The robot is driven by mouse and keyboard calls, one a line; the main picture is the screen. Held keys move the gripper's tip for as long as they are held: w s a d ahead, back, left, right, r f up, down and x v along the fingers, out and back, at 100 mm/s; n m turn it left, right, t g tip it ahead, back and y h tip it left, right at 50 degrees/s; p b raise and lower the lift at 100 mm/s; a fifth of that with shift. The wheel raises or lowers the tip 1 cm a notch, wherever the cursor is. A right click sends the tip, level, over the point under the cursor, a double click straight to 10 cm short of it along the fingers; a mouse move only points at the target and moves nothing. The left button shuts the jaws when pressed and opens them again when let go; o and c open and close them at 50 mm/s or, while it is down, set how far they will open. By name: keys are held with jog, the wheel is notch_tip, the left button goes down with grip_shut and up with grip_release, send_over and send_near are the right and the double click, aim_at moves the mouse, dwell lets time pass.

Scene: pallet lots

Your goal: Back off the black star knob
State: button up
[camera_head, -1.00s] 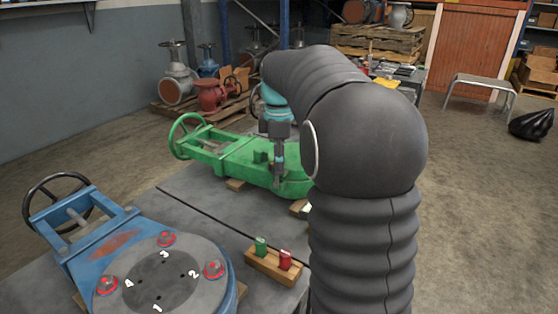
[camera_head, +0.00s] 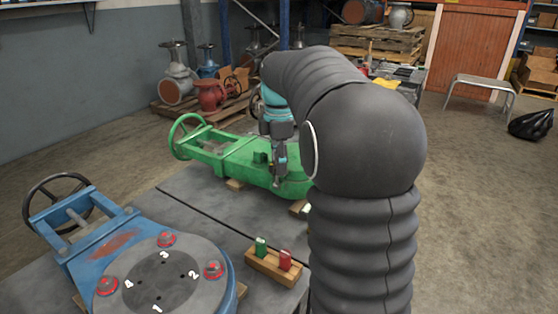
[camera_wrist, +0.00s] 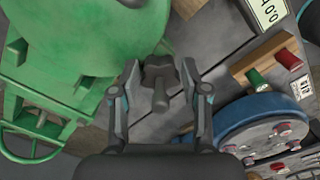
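The black star knob (camera_wrist: 161,69) shows in the wrist view, with a dark stem standing up from its middle toward the camera. My gripper (camera_wrist: 161,72) has one finger on each side of the knob, with narrow gaps between the pads and the lobes. The fingers look open. In the head view my gripper (camera_head: 279,178) points down at the right end of the green valve (camera_head: 228,157). The knob cannot be made out there, behind the fingers and arm.
A blue valve (camera_head: 112,243) with red knobs and numbers on its round face lies at the front left. A wooden block (camera_head: 274,267) holding a green and a red piece stands nearby. The grey bench top (camera_head: 190,210) is bare between the valves.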

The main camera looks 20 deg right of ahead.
jog(key=shift+o, duration=1)
notch_tip(320, 180, up, 11)
jog(key=shift+w+f, duration=0.1)
jog(key=shift+r, duration=0.6)
